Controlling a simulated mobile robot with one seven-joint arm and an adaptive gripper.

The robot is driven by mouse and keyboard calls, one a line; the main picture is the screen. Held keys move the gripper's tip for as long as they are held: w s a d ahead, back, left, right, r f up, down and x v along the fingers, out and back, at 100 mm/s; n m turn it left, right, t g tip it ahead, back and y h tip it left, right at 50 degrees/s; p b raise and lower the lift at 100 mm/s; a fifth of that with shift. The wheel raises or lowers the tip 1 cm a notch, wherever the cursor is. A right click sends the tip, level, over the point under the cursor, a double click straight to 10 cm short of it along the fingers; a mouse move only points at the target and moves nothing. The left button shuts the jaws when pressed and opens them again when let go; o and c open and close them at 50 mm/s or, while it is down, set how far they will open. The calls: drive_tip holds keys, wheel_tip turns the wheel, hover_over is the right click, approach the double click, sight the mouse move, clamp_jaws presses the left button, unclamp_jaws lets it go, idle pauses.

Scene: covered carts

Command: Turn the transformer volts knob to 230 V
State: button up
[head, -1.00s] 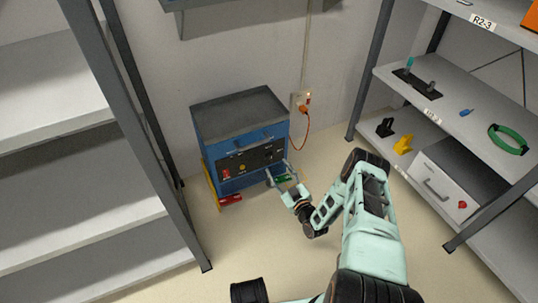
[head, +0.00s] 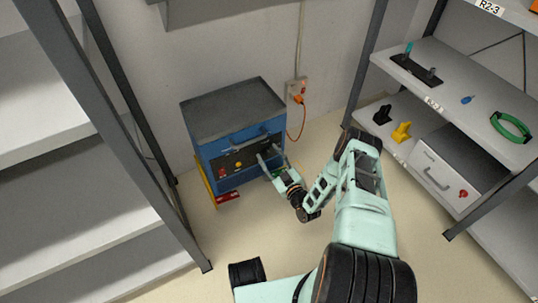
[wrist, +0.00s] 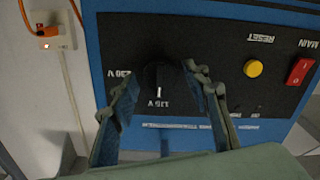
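The transformer (head: 215,152) is a blue box with a dark top and a black front panel, standing by the wall. In the wrist view its panel (wrist: 225,85) appears upside down. The black volts knob (wrist: 157,80) has a white pointer line aimed at the 115 V label; the 230 V label (wrist: 119,73) is to its left. My gripper (wrist: 160,72) is open, one finger on each side of the knob, with small gaps visible; contact is unclear. In the head view my gripper (head: 270,159) is at the panel's right end.
A yellow RESET button (wrist: 253,68) and red MAIN switch (wrist: 299,72) are on the same panel. An orange cord runs to a wall socket (head: 297,90). Shelving stands left (head: 95,125) and right (head: 470,95).

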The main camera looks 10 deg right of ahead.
drive_tip(key=c, duration=1)
drive_tip(key=shift+o, duration=0.2)
drive_tip(key=shift+m, duration=0.3)
drive_tip(key=shift+w+m, duration=0.1)
drive_tip(key=shift+m, duration=8.5)
drive_tip(key=o, duration=1.1)
